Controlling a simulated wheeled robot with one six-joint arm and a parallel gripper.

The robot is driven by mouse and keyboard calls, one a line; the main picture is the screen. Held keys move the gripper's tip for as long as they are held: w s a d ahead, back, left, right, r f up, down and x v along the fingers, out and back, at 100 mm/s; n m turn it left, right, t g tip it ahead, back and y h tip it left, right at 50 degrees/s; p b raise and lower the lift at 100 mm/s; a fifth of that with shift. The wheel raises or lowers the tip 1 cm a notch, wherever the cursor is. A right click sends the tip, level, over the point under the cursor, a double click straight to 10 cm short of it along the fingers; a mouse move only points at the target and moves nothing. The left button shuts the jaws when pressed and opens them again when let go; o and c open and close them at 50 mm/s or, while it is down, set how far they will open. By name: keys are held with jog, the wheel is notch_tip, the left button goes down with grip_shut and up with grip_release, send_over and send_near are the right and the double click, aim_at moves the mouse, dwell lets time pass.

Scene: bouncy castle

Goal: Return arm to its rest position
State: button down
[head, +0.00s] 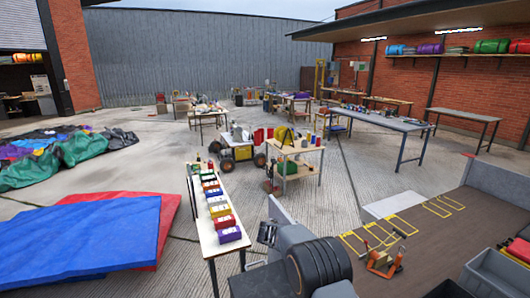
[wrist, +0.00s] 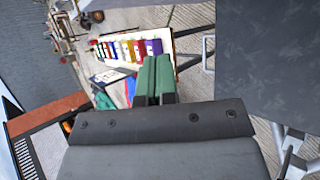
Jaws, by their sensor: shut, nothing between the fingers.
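My gripper (wrist: 155,78) shows in the wrist view as two green-faced fingers pressed together, with nothing between them. It is in the air, apart from any object. In the head view my grey and black arm is folded low at the bottom centre; the fingers cannot be made out clearly there. Beyond the fingers in the wrist view is a narrow table with a row of coloured boxes (wrist: 130,48). The same narrow table (head: 204,228) stands left of my arm in the head view.
A brown deck (head: 452,238) with yellow outlines and an orange tool (head: 384,262) lies to the right, beside grey crates (head: 497,272). A small wooden table (head: 298,167) and a wheeled cart (head: 237,150) stand ahead. Blue mats (head: 90,235) lie left. Concrete floor is open between.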

jog(key=s+d+r+m+g, duration=0.2)
jog(key=s+d+m, duration=0.15)
jog(key=s, duration=0.35)
jog(key=s+d+r+m+g+h+b, duration=0.1)
jog(key=s+d+r+m+g, duration=0.15)
jog(key=s+m, duration=0.3)
jog(key=s+d+r+m+g, duration=0.1)
jog(key=s+d+r+m, duration=0.25)
jog(key=s, duration=0.35)
jog(key=s+d+r+m+y+b, duration=0.1)
jog(key=s+m, duration=0.3)
jog(key=s, duration=0.7)
jog(key=s+d+r+m+y+b, duration=0.1)
jog(key=s+r+m, duration=0.3)
jog(key=s, duration=0.8)
jog(key=shift+d+r+t+y+b, duration=0.2)
jog(key=shift+d+t+y+b, duration=0.15)
jog(key=shift+d+y, duration=0.2)
